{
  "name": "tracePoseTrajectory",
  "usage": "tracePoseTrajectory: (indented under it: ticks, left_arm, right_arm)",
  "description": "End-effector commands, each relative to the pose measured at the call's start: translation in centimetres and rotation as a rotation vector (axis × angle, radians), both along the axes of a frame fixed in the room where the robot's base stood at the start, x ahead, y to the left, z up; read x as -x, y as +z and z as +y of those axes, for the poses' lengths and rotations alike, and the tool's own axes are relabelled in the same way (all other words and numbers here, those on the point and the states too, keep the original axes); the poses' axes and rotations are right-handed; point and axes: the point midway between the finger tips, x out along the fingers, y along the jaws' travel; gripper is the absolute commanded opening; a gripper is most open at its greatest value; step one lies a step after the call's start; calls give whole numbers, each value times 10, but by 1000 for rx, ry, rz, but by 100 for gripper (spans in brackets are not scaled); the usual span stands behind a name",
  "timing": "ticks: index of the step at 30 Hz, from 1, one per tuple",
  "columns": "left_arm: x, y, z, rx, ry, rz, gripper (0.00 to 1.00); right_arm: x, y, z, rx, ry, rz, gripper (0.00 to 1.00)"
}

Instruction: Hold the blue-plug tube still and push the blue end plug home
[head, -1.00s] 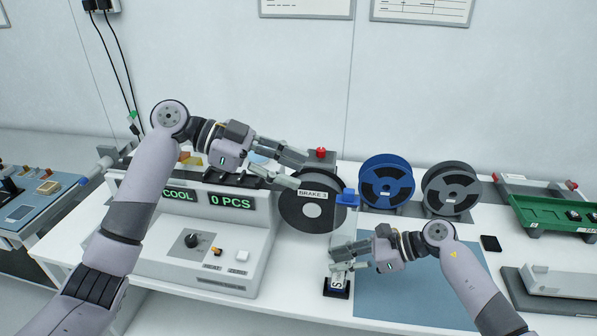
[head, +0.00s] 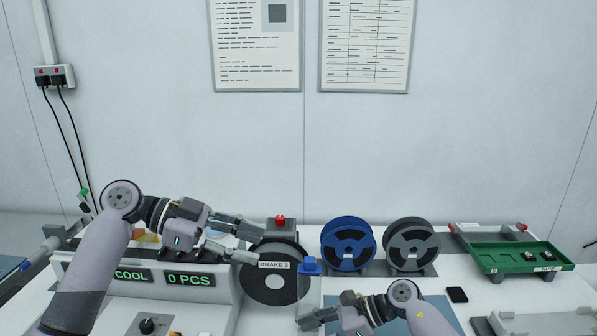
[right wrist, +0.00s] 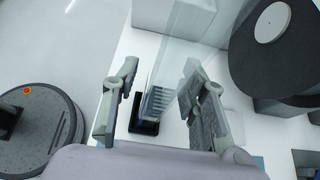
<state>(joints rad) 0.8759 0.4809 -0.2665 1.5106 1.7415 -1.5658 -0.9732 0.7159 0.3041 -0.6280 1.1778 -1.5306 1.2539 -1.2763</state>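A small blue plug (head: 310,266) shows in the head view in front of the reels, right of the black reel marked BRAKE 3. My left gripper (head: 260,245) is left of the plug, at the upper edge of the black reel. Its fingers are apart, and I see nothing clearly held. My right gripper (head: 308,320) is low in the head view, partly cut off. In the right wrist view (right wrist: 160,78) its fingers stand apart on either side of a clear upright piece above a small black holder (right wrist: 146,126).
The black reel (head: 274,303) stands beside the machine with the "0 PCS" display (head: 190,280). A red button (head: 280,220) is behind it. A blue reel (head: 348,246) and a grey reel (head: 411,247) stand to the right. A green tray (head: 508,258) is at far right.

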Motion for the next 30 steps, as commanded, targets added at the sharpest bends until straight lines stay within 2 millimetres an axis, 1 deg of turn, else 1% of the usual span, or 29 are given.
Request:
tracePoseTrajectory:
  ticks: [9, 13, 17, 24, 27, 30]
  left_arm:
    - [0, 0, 0, 0, 0, 0, 40]
    - [0, 0, 0, 0, 0, 0, 40]
    - [0, 0, 0, 0, 0, 0, 40]
    - [0, 0, 0, 0, 0, 0, 40]
    - [0, 0, 0, 0, 0, 0, 40]
    - [0, 0, 0, 0, 0, 0, 40]
  right_arm:
    - [0, 0, 0, 0, 0, 0, 45]
    - [-1, 4, -8, 1, -2, -1, 45]
    - [-1, 14, -27, 2, -3, -3, 45]
    - [-1, 39, -72, 2, -3, -1, 45]
    - [0, 47, -87, 2, -2, -1, 45]
    - [0, 53, -98, 1, -1, 0, 45]
